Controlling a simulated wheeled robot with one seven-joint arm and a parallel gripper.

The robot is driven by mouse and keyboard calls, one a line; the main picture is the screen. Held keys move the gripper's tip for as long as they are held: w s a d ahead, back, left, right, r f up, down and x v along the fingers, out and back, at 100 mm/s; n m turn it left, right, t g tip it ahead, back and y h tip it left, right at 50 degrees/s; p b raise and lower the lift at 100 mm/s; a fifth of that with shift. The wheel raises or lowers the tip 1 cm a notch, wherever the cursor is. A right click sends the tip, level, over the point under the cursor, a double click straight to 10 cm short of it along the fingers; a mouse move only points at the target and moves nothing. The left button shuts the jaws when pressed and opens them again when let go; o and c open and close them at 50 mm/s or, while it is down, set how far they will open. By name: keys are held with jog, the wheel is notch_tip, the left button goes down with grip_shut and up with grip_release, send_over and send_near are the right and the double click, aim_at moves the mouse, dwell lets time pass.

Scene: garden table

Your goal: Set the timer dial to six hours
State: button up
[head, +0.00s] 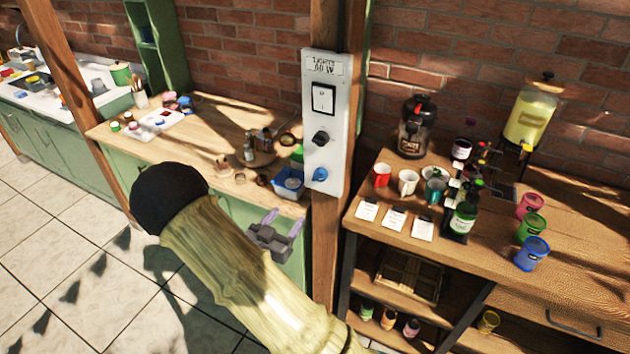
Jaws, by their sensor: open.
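A pale control panel (326,125) is fixed upright on a wooden post. It carries a white rocker switch (323,98), a black round dial (321,138) below it and a blue round knob (320,174) at the bottom. I cannot tell from markings which one is the timer dial, and no hour marks are legible. My gripper (282,221) is open and appears empty, below and left of the panel, with its purple-grey fingers pointing up. It is apart from the dials. My arm hides part of the floor and the green cabinet.
A wooden counter (205,140) with paints, a blue container (289,182) and small jars lies left of the post. A wooden table (585,226) with mugs, bottles, coloured cups and a drink dispenser (531,112) stands at right. The tiled floor (60,230) at left is clear.

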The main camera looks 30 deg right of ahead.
aim_at(317, 180)
jog(key=p+x, duration=0.5)
jog(key=x, duration=1.1)
jog(key=shift+s+d+r+p, duration=0.15)
jog(key=shift+r+p, duration=0.05)
jog(key=shift+p, duration=0.15)
jog(key=shift+w+d+f, duration=0.1)
jog(key=shift+w+d, duration=0.25)
jog(key=shift+d, duration=0.05)
jog(key=c, duration=1)
